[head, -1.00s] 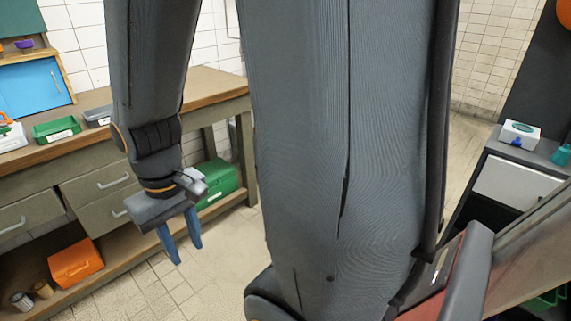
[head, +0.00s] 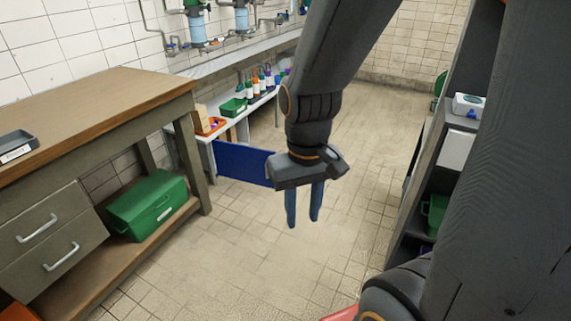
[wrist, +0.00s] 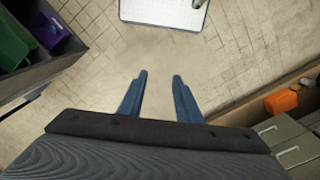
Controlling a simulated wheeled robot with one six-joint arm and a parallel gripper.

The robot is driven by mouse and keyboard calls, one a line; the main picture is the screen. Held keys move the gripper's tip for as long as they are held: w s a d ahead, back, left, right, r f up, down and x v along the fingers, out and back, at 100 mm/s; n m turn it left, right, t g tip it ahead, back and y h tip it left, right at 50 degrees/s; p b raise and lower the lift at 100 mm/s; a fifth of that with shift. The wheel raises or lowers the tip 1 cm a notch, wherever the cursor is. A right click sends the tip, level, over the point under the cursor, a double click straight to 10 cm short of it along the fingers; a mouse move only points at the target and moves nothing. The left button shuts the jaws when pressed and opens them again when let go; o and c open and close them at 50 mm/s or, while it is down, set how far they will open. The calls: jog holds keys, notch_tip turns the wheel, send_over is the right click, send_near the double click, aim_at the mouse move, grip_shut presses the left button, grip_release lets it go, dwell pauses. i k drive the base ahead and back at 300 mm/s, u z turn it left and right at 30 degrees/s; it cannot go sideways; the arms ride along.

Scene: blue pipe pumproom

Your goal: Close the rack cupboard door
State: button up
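A dark rack (head: 464,58) stands at the right in the head view, largely hidden behind my arm. I cannot make out a cupboard door on it. A flat dark-blue panel (head: 243,163) stands upright by the low white bench at the back; I cannot tell whether it is a door. My gripper (head: 304,222) hangs fingers down over the open floor, in front of the panel's right end in the picture. Its two blue fingers are apart and nothing is between them. They also show apart in the wrist view (wrist: 161,95).
A wooden-topped workbench (head: 90,115) with drawers fills the left, a green box (head: 148,206) on its lower shelf. Bottles and a green tray (head: 233,107) are on the white bench.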

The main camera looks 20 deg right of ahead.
aim_at(248, 164)
jog(key=z, duration=0.05)
jog(key=i, duration=1.05)
jog(key=z, duration=0.35)
